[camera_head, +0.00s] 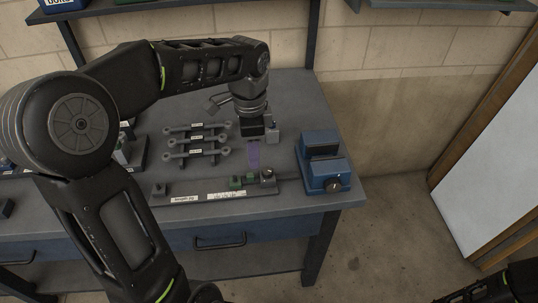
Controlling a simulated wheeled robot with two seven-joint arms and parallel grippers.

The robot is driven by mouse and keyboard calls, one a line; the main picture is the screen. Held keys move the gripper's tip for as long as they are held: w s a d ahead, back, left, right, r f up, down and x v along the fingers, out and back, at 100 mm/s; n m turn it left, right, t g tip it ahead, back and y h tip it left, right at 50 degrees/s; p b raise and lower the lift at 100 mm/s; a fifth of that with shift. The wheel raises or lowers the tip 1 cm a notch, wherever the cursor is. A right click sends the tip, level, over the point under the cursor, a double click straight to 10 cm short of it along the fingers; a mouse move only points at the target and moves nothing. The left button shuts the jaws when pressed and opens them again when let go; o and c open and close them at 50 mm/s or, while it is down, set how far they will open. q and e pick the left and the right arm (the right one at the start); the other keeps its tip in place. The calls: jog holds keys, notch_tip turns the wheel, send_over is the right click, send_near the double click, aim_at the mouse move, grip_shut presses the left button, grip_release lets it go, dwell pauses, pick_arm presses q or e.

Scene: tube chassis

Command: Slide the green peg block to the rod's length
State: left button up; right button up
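Several grey rods (197,141) with ringed ends lie across a rack behind the jig. My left gripper (253,142) points down above and behind the jig, apart from the green block. My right gripper is out of view; only dark arm parts show at the lower right.
A blue vise (323,163) stands on the bench (292,95) right of the jig. A small dark block (159,189) sits at the jig's left end. My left arm covers much of the bench's left side. A white board (490,165) stands at the right.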

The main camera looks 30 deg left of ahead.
aim_at(252, 174)
pick_arm(q)
jog(key=shift+s+a+r, duration=0.1)
jog(key=shift+s+r, duration=0.15)
jog(key=shift+r, duration=0.05)
jog(key=shift+f+p, duration=0.3)
jog(key=shift+f, duration=3.7)
jog(key=shift+w, duration=0.1)
grip_shut()
